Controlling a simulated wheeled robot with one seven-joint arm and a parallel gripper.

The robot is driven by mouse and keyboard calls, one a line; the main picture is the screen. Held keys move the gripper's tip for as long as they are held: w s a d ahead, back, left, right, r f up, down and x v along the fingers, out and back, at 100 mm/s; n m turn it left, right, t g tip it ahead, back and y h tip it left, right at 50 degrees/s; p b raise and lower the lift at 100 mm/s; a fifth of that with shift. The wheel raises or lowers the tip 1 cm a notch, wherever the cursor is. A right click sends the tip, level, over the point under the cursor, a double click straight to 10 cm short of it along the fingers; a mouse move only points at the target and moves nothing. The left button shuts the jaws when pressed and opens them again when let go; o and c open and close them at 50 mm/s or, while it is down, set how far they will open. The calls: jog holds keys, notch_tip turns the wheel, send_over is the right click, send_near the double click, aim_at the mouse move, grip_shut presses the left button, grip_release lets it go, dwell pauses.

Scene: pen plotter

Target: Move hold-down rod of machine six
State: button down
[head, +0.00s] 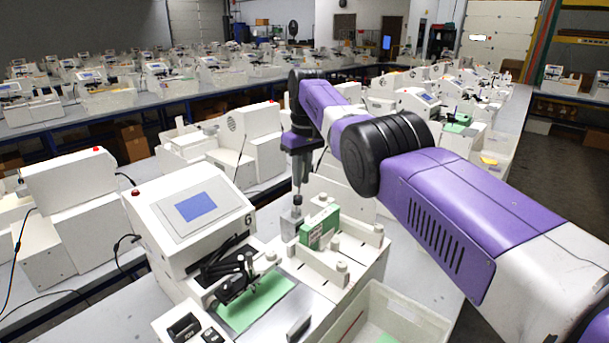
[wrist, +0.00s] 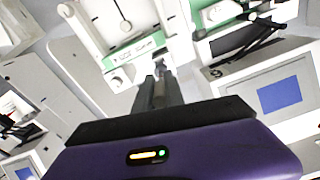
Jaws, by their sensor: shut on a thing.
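Machine six (head: 160,215) is a white unit with a blue screen (head: 195,207) and a "6" on its front; its screen also shows in the wrist view (wrist: 279,95). To its right is a white feeder holding an upright block of green cards (head: 318,232), seen also in the wrist view (wrist: 136,50). My gripper (head: 297,203) points down just left of and behind this block. In the wrist view my gripper (wrist: 160,72) is shut on a small grey piece, seemingly the hold-down rod (head: 291,222). The fingers hide most of it, and whether it touches the feeder is unclear.
A green card (head: 255,300) lies under the black pen arm (head: 232,275). A white open bin (head: 385,318) stands at the front right of the feeder. Other white machines (head: 245,140) stand close behind. My arm spans the right side.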

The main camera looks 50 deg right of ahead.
jog(key=shift+f, duration=0.15)
jog(key=c, duration=1.4)
grip_release()
